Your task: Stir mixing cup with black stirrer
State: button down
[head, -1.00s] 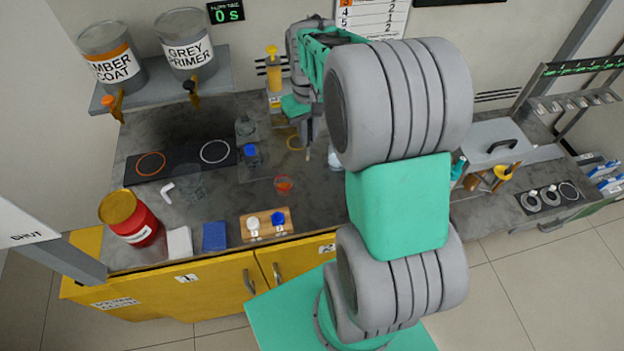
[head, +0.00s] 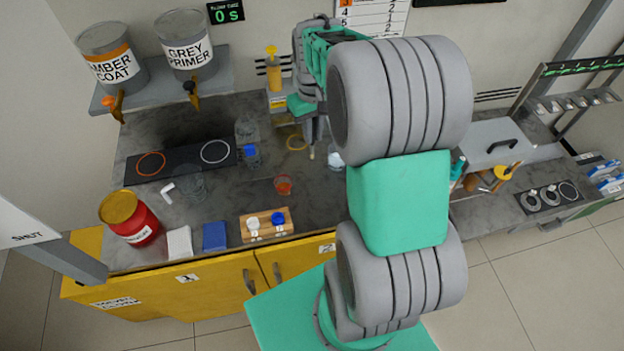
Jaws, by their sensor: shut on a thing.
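A small clear cup with orange-red contents (head: 284,185), which looks like the mixing cup, stands on the dark bench. My gripper (head: 311,136) points down above the bench, behind and to the right of this cup and apart from it. It is shut on a thin rod with a pale tan tip (head: 312,153), which hangs below the jaws. The rod is mostly hidden, and I cannot tell whether it is the black stirrer. My own arm covers part of the bench to the right.
A yellow ring (head: 297,142) lies left of the rod. A blue-topped clear vessel (head: 251,153) and a clear beaker (head: 195,186) stand further left. A wooden block with white and blue caps (head: 267,235) is at the front edge. A red drum (head: 140,225) stands far left.

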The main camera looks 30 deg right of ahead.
jog(key=shift+r+p, duration=1.2)
jog(key=shift+r, duration=1.7)
jog(key=shift+r, duration=0.1)
jog(key=shift+r, duration=2.45)
jog(key=shift+f, duration=0.1)
